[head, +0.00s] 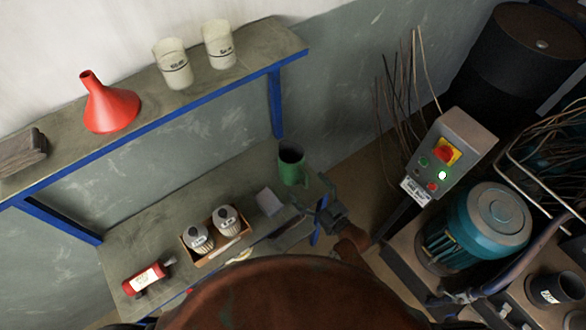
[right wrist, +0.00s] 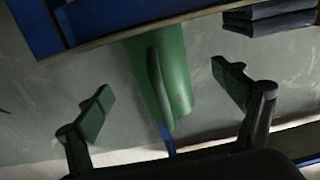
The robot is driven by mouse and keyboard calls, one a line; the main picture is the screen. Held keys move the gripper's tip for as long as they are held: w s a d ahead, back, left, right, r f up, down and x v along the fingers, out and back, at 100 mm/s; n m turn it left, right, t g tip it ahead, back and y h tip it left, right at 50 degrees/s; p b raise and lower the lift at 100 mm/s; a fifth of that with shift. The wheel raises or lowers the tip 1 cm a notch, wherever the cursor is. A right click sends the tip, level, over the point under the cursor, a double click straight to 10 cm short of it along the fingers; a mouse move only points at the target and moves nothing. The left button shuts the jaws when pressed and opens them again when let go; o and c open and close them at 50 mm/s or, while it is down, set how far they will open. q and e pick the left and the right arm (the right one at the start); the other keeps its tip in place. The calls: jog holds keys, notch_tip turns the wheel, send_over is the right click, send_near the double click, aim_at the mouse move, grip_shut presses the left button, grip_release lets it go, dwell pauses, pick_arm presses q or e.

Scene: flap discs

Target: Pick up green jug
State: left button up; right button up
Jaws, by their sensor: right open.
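The green jug (head: 291,168) stands upright near the right end of the lower shelf, its dark open mouth facing up in the head view. My right gripper (head: 318,203) is just to the right of and nearer than the jug. In the right wrist view the green jug (right wrist: 161,70) shows between the two spread fingers of my right gripper (right wrist: 165,98), with a gap on each side. The right gripper is open and holds nothing. My left gripper is not in view.
The upper shelf carries a red funnel (head: 110,105) and two pale cups (head: 173,65). A control box (head: 455,150) and teal motor (head: 475,230) stand right.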

aim_at(284, 157)
jog(key=shift+w+a+r, duration=0.3)
jog(key=shift+w+a, duration=0.1)
jog(key=shift+w, duration=0.2)
jog(key=x, duration=0.7)
jog(key=shift+w+r, duration=0.1)
jog(key=shift+r, duration=0.1)
jog(key=shift+d, duration=0.1)
jog(key=c, duration=1.7)
jog(key=shift+r, duration=0.15)
jog(key=shift+c, duration=0.2)
